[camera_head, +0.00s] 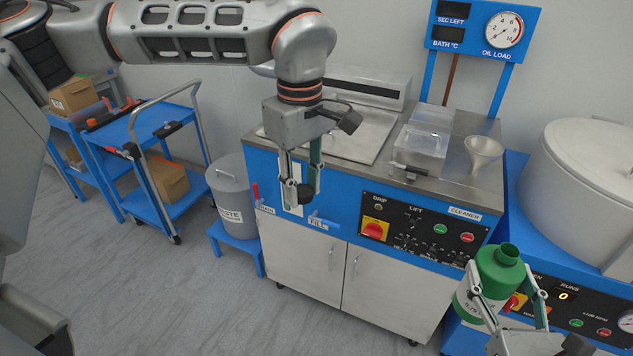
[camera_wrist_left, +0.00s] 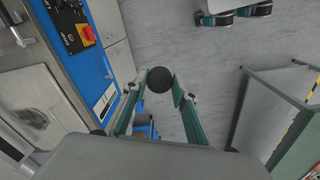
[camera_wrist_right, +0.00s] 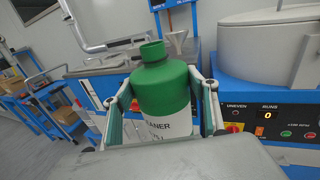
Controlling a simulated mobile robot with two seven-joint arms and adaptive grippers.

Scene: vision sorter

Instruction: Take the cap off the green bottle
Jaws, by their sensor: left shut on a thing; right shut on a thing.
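The green bottle (camera_head: 499,275) with a white label is upright at the lower right of the head view, and its neck is open at the top. My right gripper (camera_head: 507,292) is shut on the bottle's body, one finger on each side. The bottle also fills the middle of the right wrist view (camera_wrist_right: 162,88). The black cap (camera_head: 304,193) is off the bottle, between the fingertips of my left gripper (camera_head: 300,192), which is shut on it. The cap also shows as a dark disc in the left wrist view (camera_wrist_left: 159,79), held in the air well away from the bottle.
The cleaner bench (camera_head: 387,175) stands behind, with a clear lidded box (camera_head: 420,148) and a funnel (camera_head: 484,152) on top. A grey waste bin (camera_head: 229,188) is left of it. A large white drum (camera_head: 585,180) stands at right. A blue trolley (camera_head: 150,150) is at left.

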